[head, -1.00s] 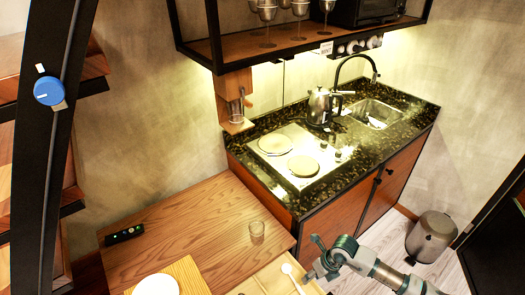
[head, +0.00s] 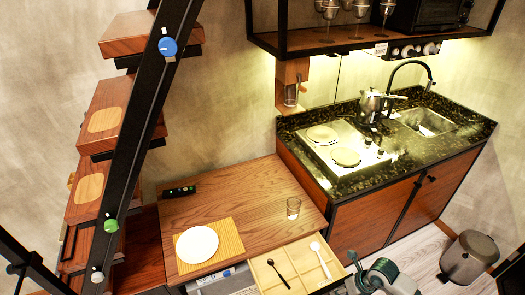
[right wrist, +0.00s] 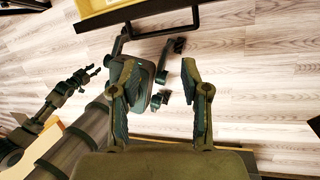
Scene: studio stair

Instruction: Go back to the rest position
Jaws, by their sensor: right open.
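My right gripper (right wrist: 158,82) is open in the right wrist view, with nothing between its fingers, above the wood floor. In the head view my right gripper (head: 354,268) shows at the bottom edge, beside the right side of the open drawer (head: 334,267). In the right wrist view what looks like my left gripper (right wrist: 84,78) is at the left; it is too small to tell if it is open. The left gripper is outside the head view.
The open drawer holds a black spoon (head: 277,272) and a white spoon (head: 321,259). The wooden table (head: 250,205) bears a plate (head: 197,244), a glass (head: 293,208) and a remote (head: 179,191). Stairs (head: 100,115) stand left, a counter (head: 440,150) and a bin (head: 469,257) right.

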